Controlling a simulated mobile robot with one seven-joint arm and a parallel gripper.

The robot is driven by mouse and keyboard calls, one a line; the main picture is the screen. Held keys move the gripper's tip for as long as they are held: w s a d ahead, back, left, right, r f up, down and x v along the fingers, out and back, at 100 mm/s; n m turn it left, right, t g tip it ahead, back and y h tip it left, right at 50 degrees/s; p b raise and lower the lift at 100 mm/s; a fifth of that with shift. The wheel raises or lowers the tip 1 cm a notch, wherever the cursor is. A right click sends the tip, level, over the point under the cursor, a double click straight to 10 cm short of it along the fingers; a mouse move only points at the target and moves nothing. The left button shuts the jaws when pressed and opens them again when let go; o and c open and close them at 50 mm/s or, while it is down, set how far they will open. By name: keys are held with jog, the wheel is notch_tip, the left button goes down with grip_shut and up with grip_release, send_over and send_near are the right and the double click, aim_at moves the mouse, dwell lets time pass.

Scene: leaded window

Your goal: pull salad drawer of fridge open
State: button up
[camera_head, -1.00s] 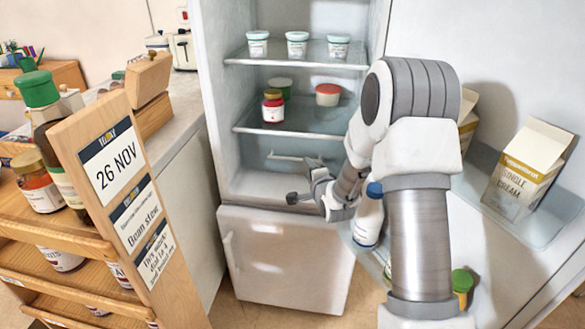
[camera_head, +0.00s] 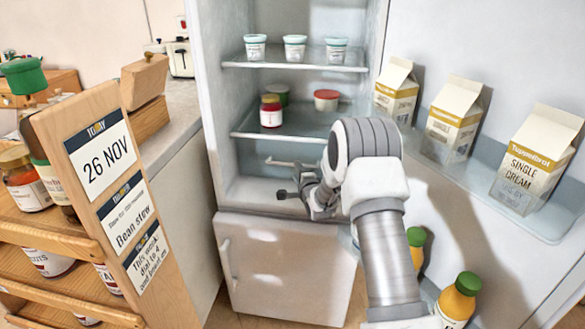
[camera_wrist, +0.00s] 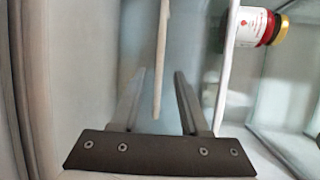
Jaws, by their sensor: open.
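The salad drawer (camera_head: 262,188) is the pale, clear-looking front at the bottom of the open fridge's inside, below the lower glass shelf. Its thin white bar handle (camera_head: 290,163) runs across near its top. My gripper (camera_head: 287,182) is inside the fridge in front of the drawer, with its jaws open and empty. In the wrist view the handle (camera_wrist: 163,45) appears as a pale bar reaching down between the two spread fingers of my gripper (camera_wrist: 160,75). I see no finger closed on it, and the depth between them is hard to tell. The drawer looks shut.
The fridge door stands open at right, with cream cartons (camera_head: 455,120) and green-capped bottles (camera_head: 458,300) in its racks. Jars (camera_head: 271,111) stand on the glass shelf (camera_head: 300,122) above the drawer. A wooden rack (camera_head: 105,180) stands at left. The lower freezer door (camera_head: 285,270) is shut.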

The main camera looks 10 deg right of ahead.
aim_at(299, 146)
jog(key=shift+b+x, duration=0.7)
jog(key=shift+x, duration=2.85)
grip_shut()
